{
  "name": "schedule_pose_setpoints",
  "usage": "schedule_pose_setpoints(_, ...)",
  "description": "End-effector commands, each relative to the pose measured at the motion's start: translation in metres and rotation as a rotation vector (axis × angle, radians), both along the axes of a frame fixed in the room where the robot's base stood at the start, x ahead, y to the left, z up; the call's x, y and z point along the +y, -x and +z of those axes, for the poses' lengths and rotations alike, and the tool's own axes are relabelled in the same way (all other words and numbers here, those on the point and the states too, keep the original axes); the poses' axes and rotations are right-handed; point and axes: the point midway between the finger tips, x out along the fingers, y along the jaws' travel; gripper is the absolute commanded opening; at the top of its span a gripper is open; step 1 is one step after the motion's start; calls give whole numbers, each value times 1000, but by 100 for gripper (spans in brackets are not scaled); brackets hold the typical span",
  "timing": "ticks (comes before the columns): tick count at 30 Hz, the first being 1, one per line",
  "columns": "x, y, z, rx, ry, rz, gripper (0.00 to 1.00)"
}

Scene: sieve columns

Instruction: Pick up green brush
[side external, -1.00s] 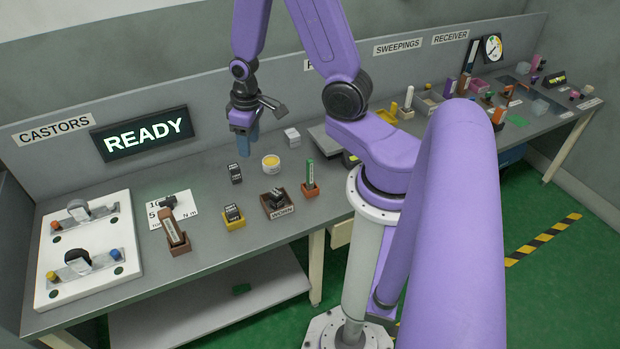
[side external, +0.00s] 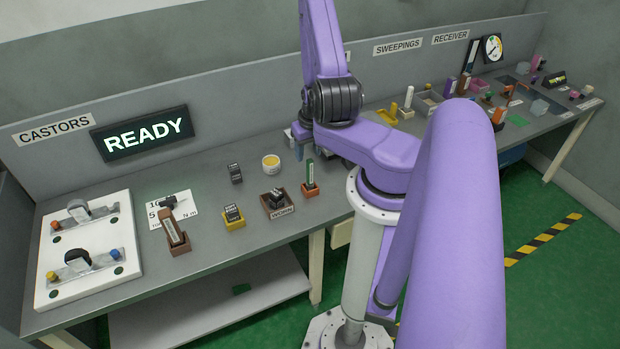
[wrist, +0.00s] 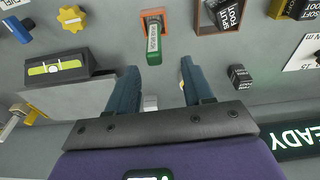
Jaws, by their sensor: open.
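The green brush (side external: 310,172) stands upright in a small orange-brown holder (side external: 310,190) near the front edge of the bench. In the wrist view the brush (wrist: 153,42) shows a pale label and sits in its holder (wrist: 152,14), ahead of the fingers and roughly in line with the gap between them. My gripper (wrist: 157,78) is open, with two blue fingers apart and nothing gripped. In the side view my gripper (side external: 298,150) is behind and slightly left of the brush, above the bench; my arm partly hides it.
A brown tray with dark blocks (side external: 277,198) stands left of the brush. In the wrist view a white block (wrist: 150,102) lies below the finger gap, and a spirit level (wrist: 57,68) is at left.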

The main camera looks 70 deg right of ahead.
Motion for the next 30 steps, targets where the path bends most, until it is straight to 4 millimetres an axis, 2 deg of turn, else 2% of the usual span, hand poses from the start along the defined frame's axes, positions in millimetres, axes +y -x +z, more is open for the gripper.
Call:
schedule_pose_setpoints(5, -1, 8, -5, -3, 0, -38, 51)
schedule_pose_setpoints(17, -4, 6, -27, -4, 0, -39, 51)
schedule_pose_setpoints(30, -8, 1, -74, -3, 0, -38, 51)
